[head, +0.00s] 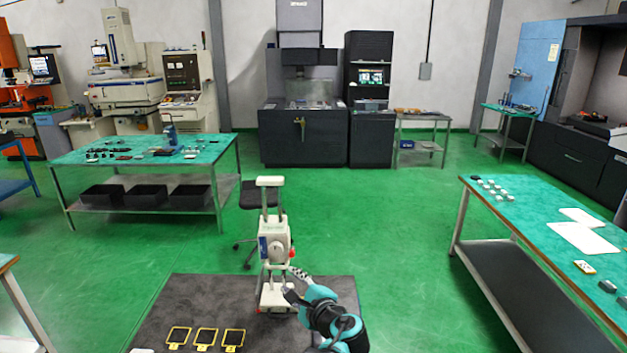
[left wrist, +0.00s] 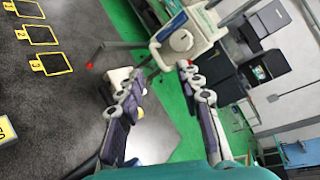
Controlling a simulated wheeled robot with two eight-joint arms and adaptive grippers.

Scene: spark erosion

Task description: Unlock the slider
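A cream device (head: 274,245) with a round face and a T-shaped top stands on the dark mat in the head view; I take it to hold the slider. A small red knob (head: 291,254) sits on its right side. My left gripper (head: 294,284) is in front of the device's lower right part. In the left wrist view, the device body (left wrist: 178,42) is beyond the fingertips, and my left gripper (left wrist: 160,82) is open with nothing between its fingers. My right gripper is not in view.
The dark mat (head: 180,300) carries several yellow-framed dark squares. A stool (head: 251,197) stands behind the device. A green-topped bench (head: 110,148) is at the left and another (head: 520,200) at the right, both holding small parts. The green floor between is open.

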